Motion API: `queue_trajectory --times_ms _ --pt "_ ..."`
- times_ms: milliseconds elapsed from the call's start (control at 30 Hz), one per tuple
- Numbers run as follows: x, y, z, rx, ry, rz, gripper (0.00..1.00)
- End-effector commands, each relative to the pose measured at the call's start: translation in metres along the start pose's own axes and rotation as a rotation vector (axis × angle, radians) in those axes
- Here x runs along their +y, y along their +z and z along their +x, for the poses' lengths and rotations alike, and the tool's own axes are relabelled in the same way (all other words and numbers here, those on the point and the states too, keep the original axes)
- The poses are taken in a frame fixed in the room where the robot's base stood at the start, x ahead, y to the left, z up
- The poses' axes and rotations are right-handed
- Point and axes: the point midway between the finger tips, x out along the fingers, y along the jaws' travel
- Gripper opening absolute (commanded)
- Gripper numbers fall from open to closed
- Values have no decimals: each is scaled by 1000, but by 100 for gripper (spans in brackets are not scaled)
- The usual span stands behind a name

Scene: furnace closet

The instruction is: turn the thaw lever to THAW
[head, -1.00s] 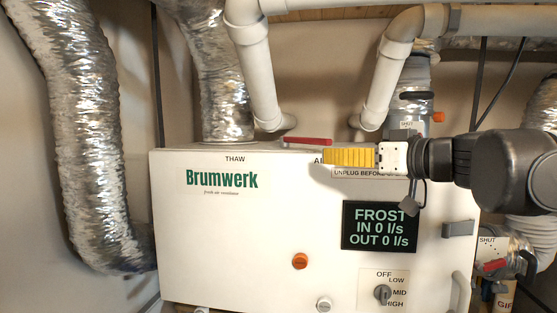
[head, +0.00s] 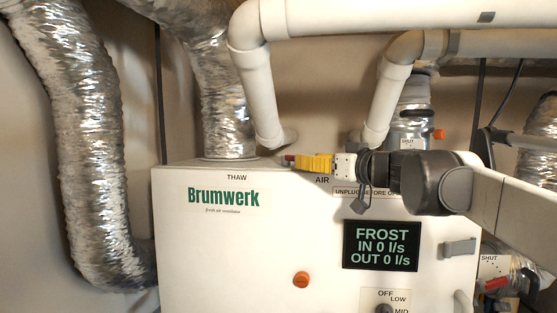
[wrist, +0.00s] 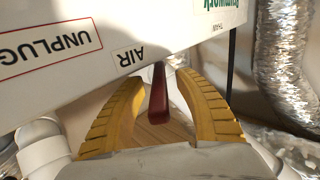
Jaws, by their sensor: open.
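The thaw lever is a red bar on top of the white Brumwerk unit (head: 230,250), at the AIR end of its labels. In the head view only a bit of the red lever (head: 288,158) shows past my fingers. In the wrist view the red lever (wrist: 158,98) lies between my two yellow fingers, close to the AIR label (wrist: 130,56). The THAW label (head: 237,177) is further left in the head view. My gripper (head: 298,161) is open around the lever. I cannot tell whether either finger touches it.
White pipes (head: 262,95) come down close behind the lever. A foil duct (head: 228,115) rises from the unit's top behind the THAW label. The display (head: 381,246) reads FROST, IN 0 l/s, OUT 0 l/s.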

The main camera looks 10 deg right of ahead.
Motion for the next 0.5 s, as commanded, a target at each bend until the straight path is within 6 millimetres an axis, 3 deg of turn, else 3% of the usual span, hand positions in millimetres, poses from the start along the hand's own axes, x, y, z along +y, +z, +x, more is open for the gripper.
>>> queue_trajectory --times_ms 133,267,500 --pt "0 0 0 0 0 0 40" --pt "0 0 0 0 0 0 2" --pt "0 0 0 0 0 0 0"
